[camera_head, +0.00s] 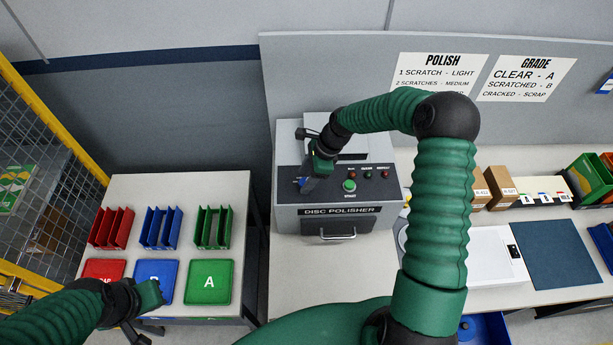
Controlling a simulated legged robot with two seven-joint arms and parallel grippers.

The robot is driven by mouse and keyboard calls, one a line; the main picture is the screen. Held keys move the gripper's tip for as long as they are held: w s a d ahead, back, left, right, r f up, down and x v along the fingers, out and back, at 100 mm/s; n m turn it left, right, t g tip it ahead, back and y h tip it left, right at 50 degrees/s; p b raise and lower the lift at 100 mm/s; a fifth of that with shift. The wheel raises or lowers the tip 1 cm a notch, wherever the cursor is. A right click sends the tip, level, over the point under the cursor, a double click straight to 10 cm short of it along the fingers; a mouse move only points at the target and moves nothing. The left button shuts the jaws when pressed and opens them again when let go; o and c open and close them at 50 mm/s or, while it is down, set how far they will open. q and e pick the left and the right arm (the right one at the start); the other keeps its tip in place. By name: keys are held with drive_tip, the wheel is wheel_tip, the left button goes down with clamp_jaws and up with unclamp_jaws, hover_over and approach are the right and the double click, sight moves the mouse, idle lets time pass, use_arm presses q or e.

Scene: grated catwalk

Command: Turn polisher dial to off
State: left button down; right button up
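The disc polisher (286,218) is a grey box with a dark front panel (375,190), standing at the left end of the bench. The panel has a green start button (349,186) and several small lamps. My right gripper (308,184) points down at the left part of this panel, left of the start button. It covers the spot there, so the dial and its setting are hidden. I cannot tell whether its fingers are closed on the dial. My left gripper (140,325) is low at the left, in front of the trays and away from the polisher; its fingers are unclear.
A side table (180,183) at the left bears red, blue and green racks and matching trays, the green one (208,282) marked A. The bench at right holds boxes (500,180), a white case and a dark blue mat (557,254). A yellow-framed mesh fence (50,120) stands far left.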

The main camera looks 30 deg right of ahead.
drive_tip(key=shift+s+d, duration=0.1)
drive_tip(key=shift+s, duration=0.05)
drive_tip(key=shift+s+d+r+m+b, duration=0.6)
drive_tip(key=shift+s+d+r, duration=0.65)
drive_tip(key=shift+r, duration=2.55)
drive_tip(key=shift+s+d+r+m+b, duration=0.7)
drive_tip(key=shift+d+r, duration=0.9)
drive_tip(key=shift+r, duration=2.2)
drive_tip(key=shift+t, duration=0.4)
drive_tip(key=p+x, duration=0.4)
drive_tip(key=x, duration=1.1)
drive_tip(key=shift+f, duration=0.45)
drive_tip(key=shift+a+f, duration=0.15)
drive_tip(key=shift+f, duration=0.25)
drive_tip(key=shift+w, duration=0.1)
